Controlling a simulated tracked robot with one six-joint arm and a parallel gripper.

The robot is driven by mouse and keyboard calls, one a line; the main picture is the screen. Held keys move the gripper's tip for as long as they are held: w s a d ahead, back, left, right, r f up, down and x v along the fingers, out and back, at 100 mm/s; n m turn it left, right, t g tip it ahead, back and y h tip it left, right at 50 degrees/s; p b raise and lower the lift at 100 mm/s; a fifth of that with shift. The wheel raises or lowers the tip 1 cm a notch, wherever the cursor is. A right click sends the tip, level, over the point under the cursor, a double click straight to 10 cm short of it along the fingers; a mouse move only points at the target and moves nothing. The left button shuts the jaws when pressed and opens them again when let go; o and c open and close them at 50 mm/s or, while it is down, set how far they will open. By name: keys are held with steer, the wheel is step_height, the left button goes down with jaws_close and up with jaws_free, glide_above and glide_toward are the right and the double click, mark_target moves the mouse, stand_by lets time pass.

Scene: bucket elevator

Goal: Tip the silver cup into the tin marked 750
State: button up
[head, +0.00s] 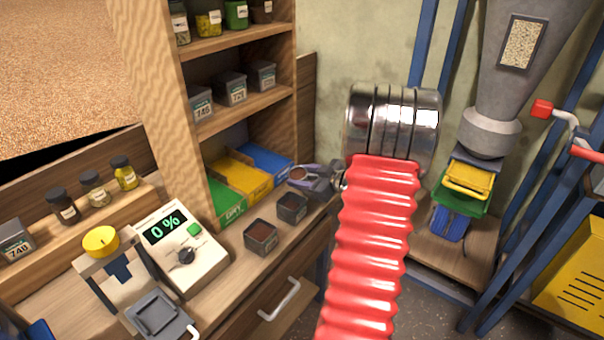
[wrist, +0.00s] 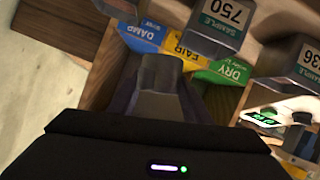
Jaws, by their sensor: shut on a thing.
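My gripper (head: 308,182) is shut on the small silver cup (head: 299,174), above the back right part of the bench. Brown stuff shows in the cup's mouth in the head view, and the cup looks about upright. In the wrist view the cup (wrist: 158,66) shows as a grey shape between the dark fingers. The tin marked 750 (wrist: 215,28) is in the wrist view at the top, beyond the fingers and to the right. It appears to be the farther open tin (head: 292,208) in the head view, just below the cup, with dark brown contents.
Another open tin (head: 261,237), its label partly readable as 36 in the wrist view (wrist: 300,65), stands nearer. Blue, yellow and green trays (head: 240,178) lie behind. A meter (head: 180,246) reading 0 % is at left. The shelf (head: 240,116) rises behind the trays.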

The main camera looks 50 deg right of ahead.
steer(key=shift+s+a+f, duration=0.15)
steer(key=shift+a, duration=0.25)
stand_by(0.6)
